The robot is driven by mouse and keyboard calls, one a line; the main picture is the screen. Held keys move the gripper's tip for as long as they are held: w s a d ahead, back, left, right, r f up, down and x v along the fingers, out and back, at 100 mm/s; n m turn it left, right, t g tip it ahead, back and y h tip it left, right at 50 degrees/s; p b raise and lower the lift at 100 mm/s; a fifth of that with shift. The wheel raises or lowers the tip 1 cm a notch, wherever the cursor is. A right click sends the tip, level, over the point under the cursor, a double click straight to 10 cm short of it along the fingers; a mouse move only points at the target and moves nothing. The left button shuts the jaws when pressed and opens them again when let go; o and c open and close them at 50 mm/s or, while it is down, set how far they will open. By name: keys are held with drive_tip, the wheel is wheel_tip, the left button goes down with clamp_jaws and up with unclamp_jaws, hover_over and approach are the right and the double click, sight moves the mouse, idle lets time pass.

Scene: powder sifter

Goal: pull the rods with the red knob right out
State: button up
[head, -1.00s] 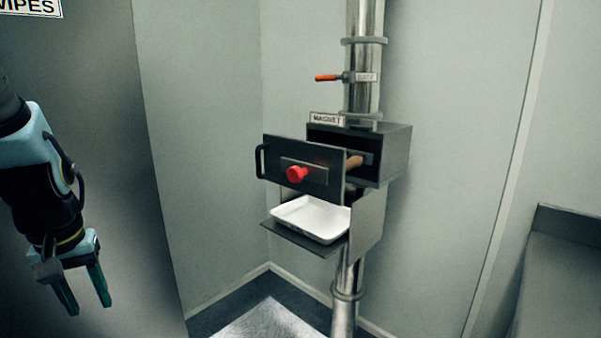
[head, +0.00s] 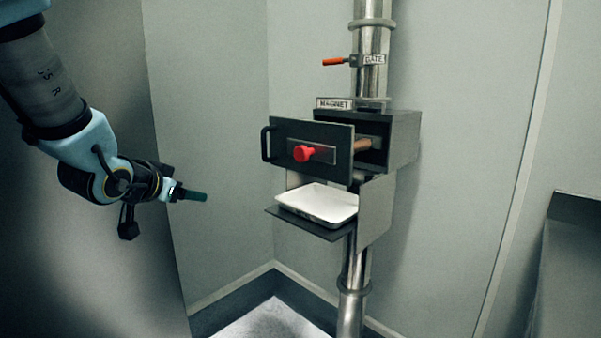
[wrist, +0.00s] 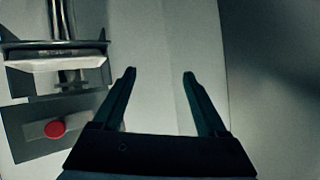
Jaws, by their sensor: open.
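The red knob (head: 304,153) sits on a plate on the front of a dark drawer (head: 338,136) with a black handle at its left. The drawer front stands out from the magnet housing (head: 403,138), and a brownish rod part (head: 367,144) shows in the gap behind it. The red knob also shows at the lower left of the wrist view (wrist: 55,128). My gripper (head: 205,196) is left of the drawer and a little lower than the knob, apart from it. In the wrist view my gripper (wrist: 160,76) has its fingers spread with nothing between them.
A white tray (head: 322,203) rests on a dark shelf (head: 291,221) below the drawer. A steel pipe (head: 352,290) runs above and below the housing, with an orange-handled gate valve (head: 335,62) higher up. A grey panel stands at left, a bench at right.

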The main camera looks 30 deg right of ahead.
drive_tip(key=s+d+r+m+g+h+b, duration=0.2)
drive_tip(key=s+d+r+m+h, duration=0.25)
drive_tip(key=d, duration=0.45)
drive_tip(key=m+g+h, duration=0.3)
drive_tip(key=m+h, duration=0.1)
drive_tip(key=h, duration=0.1)
approach(299, 155)
drive_tip(key=shift+n, duration=0.25)
drive_tip(key=p+x, duration=0.8)
drive_tip(key=x, duration=0.2)
drive_tip(key=shift+d, duration=0.25)
clamp_jaws()
